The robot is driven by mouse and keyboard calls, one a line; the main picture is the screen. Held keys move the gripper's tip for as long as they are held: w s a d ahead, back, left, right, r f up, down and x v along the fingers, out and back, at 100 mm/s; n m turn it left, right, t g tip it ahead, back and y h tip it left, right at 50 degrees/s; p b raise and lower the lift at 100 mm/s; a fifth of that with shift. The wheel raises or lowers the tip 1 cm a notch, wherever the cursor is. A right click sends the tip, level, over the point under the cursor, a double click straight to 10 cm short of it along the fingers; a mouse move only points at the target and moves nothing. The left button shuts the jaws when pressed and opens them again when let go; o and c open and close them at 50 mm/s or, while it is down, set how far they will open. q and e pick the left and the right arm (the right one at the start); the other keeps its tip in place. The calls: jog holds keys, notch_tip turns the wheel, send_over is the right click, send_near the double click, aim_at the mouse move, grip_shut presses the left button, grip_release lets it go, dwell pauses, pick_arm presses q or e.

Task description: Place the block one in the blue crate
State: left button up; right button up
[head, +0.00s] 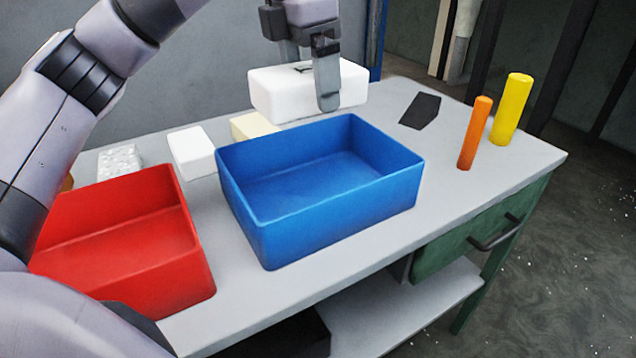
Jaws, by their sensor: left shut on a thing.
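A white block (283,94) hangs in the air in the head view, above the back rim of the blue crate. My left gripper (328,98) comes down from above and is shut on this block. The block is roughly level. The blue crate (340,215) stands on the grey table, open at the top, and its visible inside is empty. I cannot tell from a marking which block is called block one. My right gripper is not in view.
A red crate (185,262) stands left of the blue one. Behind are a smaller white block (192,152), a cream block (252,126) and a speckled block (119,161). An orange cylinder (474,133), a yellow cylinder (512,109) and a dark flat piece (421,110) are on the right.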

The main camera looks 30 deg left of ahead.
pick_arm(q)
jog(key=shift+w, duration=0.15)
notch_tip(320, 180, down, 15)
jog(key=b, duration=0.3)
jog(key=shift+a+r+b, duration=0.1)
jog(key=shift+r+b, duration=0.05)
jog(key=shift+b, duration=0.25)
jog(key=shift+f, duration=2.55)
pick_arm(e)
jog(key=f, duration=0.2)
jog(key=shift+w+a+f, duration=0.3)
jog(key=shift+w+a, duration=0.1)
pick_arm(q)
jog(key=shift+f, duration=0.15)
jog(key=o, duration=0.8)
jog(key=shift+c, duration=0.2)
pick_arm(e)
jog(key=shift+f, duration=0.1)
